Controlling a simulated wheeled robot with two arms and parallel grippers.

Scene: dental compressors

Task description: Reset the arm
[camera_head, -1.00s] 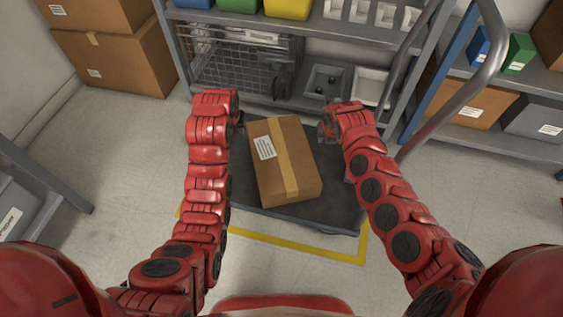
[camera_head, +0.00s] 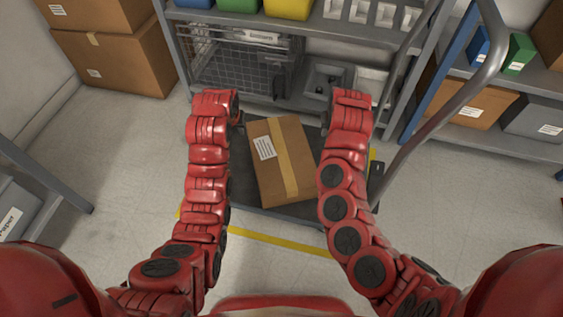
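My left arm comes in from the left, and its gripper (camera_head: 239,118) shows only as a small dark part beside the red wrist, at the far left corner of the cardboard box. Its fingers are too hidden to show whether they are open or shut. My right arm (camera_head: 343,170) reaches forward along the right side of the box. Its gripper is almost wholly hidden behind the red wrist. The closed, taped cardboard box (camera_head: 292,150) with a white label lies on the dark platform cart (camera_head: 262,215) between my arms. I see nothing held.
A grey shelf with a wire basket (camera_head: 235,68), grey trays (camera_head: 322,80) and coloured bins stands ahead. The cart's metal handle (camera_head: 440,112) rises at the right. Cardboard boxes (camera_head: 110,58) are stacked at the far left. Floor is clear left of my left arm.

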